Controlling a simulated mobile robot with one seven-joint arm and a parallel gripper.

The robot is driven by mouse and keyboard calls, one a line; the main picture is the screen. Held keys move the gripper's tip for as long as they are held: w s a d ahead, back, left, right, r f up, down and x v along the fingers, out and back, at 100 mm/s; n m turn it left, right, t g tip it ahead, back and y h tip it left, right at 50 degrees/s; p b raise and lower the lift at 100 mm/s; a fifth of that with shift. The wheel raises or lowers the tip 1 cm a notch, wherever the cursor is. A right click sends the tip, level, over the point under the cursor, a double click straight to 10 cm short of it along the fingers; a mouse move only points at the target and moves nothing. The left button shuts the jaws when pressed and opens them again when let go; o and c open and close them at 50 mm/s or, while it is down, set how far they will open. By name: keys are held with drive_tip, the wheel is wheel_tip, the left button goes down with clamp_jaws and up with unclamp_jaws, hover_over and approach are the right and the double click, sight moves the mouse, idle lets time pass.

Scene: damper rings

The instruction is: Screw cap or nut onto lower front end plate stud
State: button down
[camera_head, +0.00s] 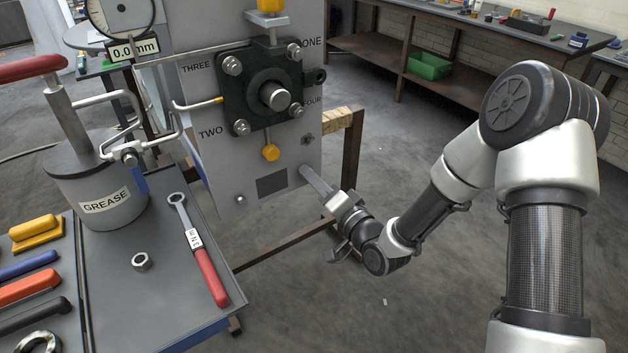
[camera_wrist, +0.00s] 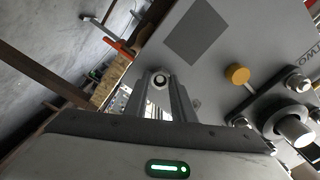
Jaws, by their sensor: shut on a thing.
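The grey end plate (camera_head: 225,165) stands upright and carries the black bearing housing (camera_head: 262,58). My gripper (camera_head: 306,172) reaches in from the right, with its fingertips at the plate's lower right edge. In the wrist view, my gripper (camera_wrist: 159,92) is shut on a small metal nut or cap (camera_wrist: 160,79), which shows a dark hole. The plate (camera_wrist: 215,70) lies just beyond it. I cannot tell whether the held piece touches a stud, and no bare lower stud shows clearly. The held piece cannot be made out in the head view. A loose nut (camera_head: 141,262) lies on the tray top.
A grey cart top (camera_head: 160,315) at lower left holds a red-handled wrench (camera_head: 205,262), a grease pot (camera_head: 95,185) and several coloured tools. A yellow cap (camera_head: 270,152) sits below the housing. A wooden-topped stand (camera_head: 345,150) is behind the plate. Open floor lies at lower middle.

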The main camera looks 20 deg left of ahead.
drive_tip(key=m+p, duration=0.1)
drive_tip(key=m, duration=2.6)
drive_tip(key=shift+w+r, duration=0.1)
drive_tip(key=shift+r, duration=0.05)
drive_tip(key=c, duration=1.6)
unclamp_jaws()
drive_tip(key=shift+d, duration=0.1)
drive_tip(key=shift+c, duration=0.2)
drive_tip(key=shift+o, duration=1.2)
